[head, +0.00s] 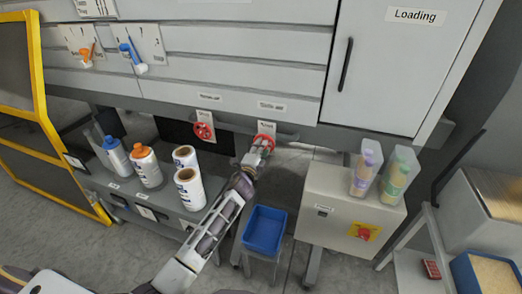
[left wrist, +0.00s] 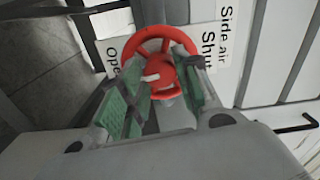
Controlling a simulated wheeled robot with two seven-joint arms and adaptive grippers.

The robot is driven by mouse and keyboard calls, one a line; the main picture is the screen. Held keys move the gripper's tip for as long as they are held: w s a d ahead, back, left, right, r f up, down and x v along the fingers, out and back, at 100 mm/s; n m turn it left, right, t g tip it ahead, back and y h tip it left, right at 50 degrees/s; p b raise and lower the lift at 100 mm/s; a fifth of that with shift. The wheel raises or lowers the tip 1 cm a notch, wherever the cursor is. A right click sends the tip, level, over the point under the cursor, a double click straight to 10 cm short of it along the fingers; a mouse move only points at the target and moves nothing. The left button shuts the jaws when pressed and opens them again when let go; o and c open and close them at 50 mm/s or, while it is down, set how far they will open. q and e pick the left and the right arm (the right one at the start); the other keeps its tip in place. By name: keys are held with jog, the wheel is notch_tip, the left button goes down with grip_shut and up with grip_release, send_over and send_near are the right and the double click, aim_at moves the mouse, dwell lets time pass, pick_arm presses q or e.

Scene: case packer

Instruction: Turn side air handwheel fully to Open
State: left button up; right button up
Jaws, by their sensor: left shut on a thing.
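The side air handwheel is a red wheel (left wrist: 165,44) with a pale pointer on its hub, in front of a white label reading "Side air", "Shut" and "Open". In the head view the wheel (head: 264,138) is partly hidden by my left gripper (head: 254,153). In the left wrist view the left gripper (left wrist: 160,95) has its green-padded fingers on either side of the wheel's hub, shut on the handwheel. The label (left wrist: 222,35) shows "Shut" to the right of the wheel and part of "Open" to its left. My right gripper is not in view.
A second red handwheel (head: 203,131) is just to the left. White rolls (head: 189,188) and bottles (head: 146,166) stand on a shelf at left. A blue bin (head: 264,230) is below, and a beige box (head: 350,208) with a red switch is at right.

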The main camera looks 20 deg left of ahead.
pick_arm(q)
jog(key=shift+m, duration=0.8)
jog(key=o, duration=1)
jog(key=shift+s, duration=0.1)
jog(key=shift+s+a, duration=0.2)
jog(key=shift+s, duration=5.7)
jog(key=shift+n, duration=0.4)
